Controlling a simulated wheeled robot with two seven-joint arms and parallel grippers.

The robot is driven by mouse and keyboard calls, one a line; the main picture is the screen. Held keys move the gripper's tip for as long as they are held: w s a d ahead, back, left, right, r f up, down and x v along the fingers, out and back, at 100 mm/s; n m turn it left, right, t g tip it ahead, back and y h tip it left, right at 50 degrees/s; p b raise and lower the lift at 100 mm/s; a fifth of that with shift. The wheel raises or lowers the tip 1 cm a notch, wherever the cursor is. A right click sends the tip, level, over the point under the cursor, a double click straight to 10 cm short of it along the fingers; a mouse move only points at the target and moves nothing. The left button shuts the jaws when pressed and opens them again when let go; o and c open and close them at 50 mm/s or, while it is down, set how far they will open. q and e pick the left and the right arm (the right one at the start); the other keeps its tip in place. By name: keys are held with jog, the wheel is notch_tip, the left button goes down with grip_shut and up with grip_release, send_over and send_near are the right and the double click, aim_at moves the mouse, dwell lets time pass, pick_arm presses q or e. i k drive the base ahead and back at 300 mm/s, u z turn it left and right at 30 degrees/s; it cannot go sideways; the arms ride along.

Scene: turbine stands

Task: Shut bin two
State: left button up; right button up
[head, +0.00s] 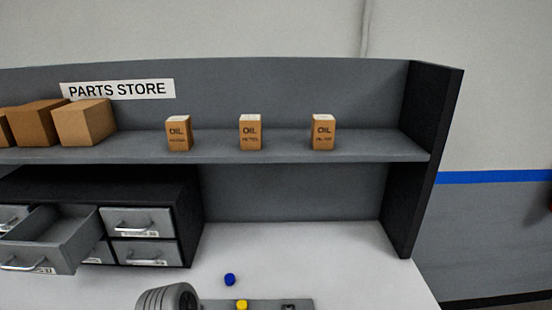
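A dark drawer cabinet (186,215) stands under the shelf at the left, with several grey bins with metal handles. One grey bin (68,255) in the upper row is pulled well out towards me. Its inside, where visible, looks empty. Its front label is too small to read for certain, so I cannot confirm that it is bin two. The upper right bin (140,216) and lower right bin (130,248) are shut. The open bin partly hides bins beside and below it. Neither of my grippers is in view.
Three small OIL boxes (250,133) and several brown cartons (84,123) stand on the shelf (215,150). A blue cap (229,280), a yellow cap (242,304) and a grey ribbed round object (165,299) are at the front. The white worktop (330,260) is clear at right.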

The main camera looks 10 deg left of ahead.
aim_at(56, 239)
jog(key=u, duration=1.8)
jog(key=k, duration=0.25)
jog(key=u, duration=0.55)
jog(key=i, duration=0.8)
jog(key=z, duration=0.65)
